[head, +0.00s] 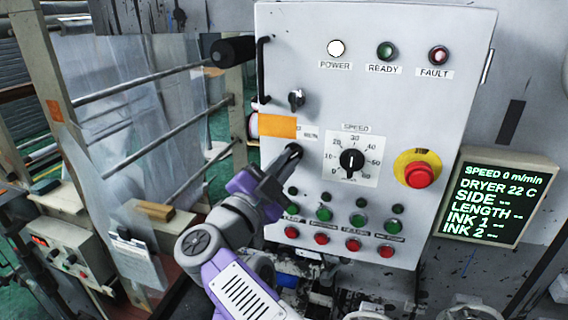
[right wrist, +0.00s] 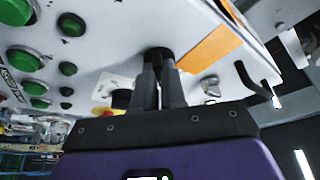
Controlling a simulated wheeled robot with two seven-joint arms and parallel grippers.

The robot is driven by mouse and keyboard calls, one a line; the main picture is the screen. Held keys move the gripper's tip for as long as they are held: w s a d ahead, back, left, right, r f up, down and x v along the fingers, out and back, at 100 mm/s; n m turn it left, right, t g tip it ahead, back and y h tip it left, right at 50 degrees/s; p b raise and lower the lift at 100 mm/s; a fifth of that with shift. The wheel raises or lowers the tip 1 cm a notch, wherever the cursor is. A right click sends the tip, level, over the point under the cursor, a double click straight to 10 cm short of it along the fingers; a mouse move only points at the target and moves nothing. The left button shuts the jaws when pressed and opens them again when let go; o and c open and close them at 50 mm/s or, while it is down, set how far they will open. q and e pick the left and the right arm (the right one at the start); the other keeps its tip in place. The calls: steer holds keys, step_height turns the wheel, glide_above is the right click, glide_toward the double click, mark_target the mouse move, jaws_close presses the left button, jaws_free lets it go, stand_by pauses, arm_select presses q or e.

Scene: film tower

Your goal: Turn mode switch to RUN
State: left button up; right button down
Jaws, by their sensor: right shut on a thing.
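A grey control panel (head: 392,110) fills the middle of the head view. My right gripper (head: 293,152) reaches up from below to the panel's left side, left of the speed dial. In the right wrist view its fingers (right wrist: 160,85) are shut on a round black knob (right wrist: 157,54), which looks like the mode switch. In the head view the fingers hide most of this knob. A small label (head: 310,134), partly covered and hard to read, is just above it. I cannot tell which way the knob points. My left gripper is not in view.
An orange tag (head: 277,126) is close above the fingers. A metal selector (head: 296,99) is higher up. The speed dial (head: 352,160) and red emergency button (head: 418,174) are to the right; green buttons (head: 324,214) are below. A screen (head: 497,197) reads speed 0.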

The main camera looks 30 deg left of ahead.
steer(key=c, duration=1.2)
jaws_free()
steer(key=shift+s, duration=0.1)
steer(key=b+v, duration=0.2)
steer(key=v, duration=0.5)
steer(key=shift+s, duration=0.15)
